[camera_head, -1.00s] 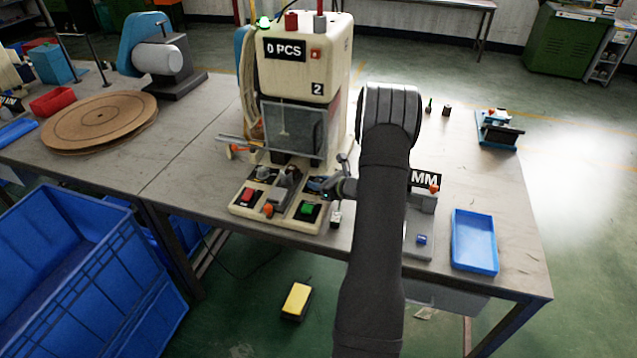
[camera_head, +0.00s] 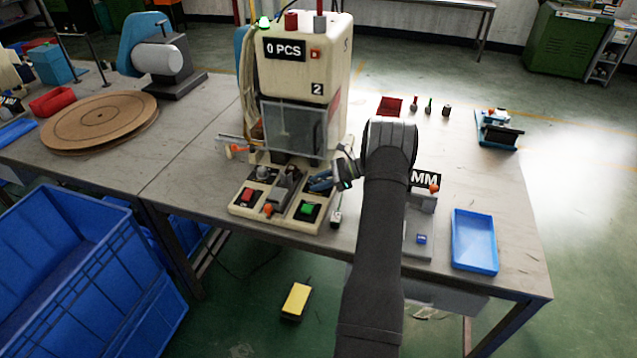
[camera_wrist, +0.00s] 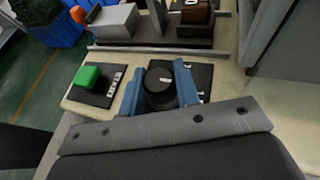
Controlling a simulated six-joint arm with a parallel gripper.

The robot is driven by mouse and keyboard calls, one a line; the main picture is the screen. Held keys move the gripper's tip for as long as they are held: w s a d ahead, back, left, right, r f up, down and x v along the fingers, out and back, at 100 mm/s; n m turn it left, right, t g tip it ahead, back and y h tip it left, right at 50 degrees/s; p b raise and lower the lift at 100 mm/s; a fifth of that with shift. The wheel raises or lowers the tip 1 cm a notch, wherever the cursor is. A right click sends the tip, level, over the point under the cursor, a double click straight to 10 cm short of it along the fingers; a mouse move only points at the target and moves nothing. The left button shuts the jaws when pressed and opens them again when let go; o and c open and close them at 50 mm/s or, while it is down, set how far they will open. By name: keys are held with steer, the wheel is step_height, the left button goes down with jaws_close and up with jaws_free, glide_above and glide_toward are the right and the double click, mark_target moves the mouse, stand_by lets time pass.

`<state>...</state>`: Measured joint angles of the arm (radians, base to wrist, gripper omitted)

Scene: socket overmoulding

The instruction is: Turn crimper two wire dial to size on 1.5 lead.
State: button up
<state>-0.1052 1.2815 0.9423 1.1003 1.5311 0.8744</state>
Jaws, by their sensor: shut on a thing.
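Crimper two (camera_head: 300,75) is the cream machine marked "2" with a "0 PCS" display. Its wire dial (camera_wrist: 160,82) is a black round knob on a dark plate, in the middle of the wrist view. My gripper (camera_wrist: 160,88) has its blue fingers on either side of the knob, shut on it. A pale mark shows on the knob, but the size it points to is unreadable. In the head view my gripper (camera_head: 322,183) is at the right of the machine's front panel and hides the dial.
A green button (camera_wrist: 88,77) sits left of the dial in the wrist view. A red button (camera_head: 247,196) is on the panel's left. A grey device with an "MM" sign (camera_head: 425,179) and a blue tray (camera_head: 474,241) stand to the right.

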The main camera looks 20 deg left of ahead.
steer(key=shift+n+g, duration=0.5)
steer(key=shift+g, duration=0.1)
steer(key=o, duration=1)
steer(key=v, duration=1.7)
steer(key=shift+r, duration=0.4)
steer(key=shift+h, duration=0.3)
steer(key=x, duration=1.7)
steer(key=shift+a, duration=0.25)
steer(key=shift+w+d, duration=0.1)
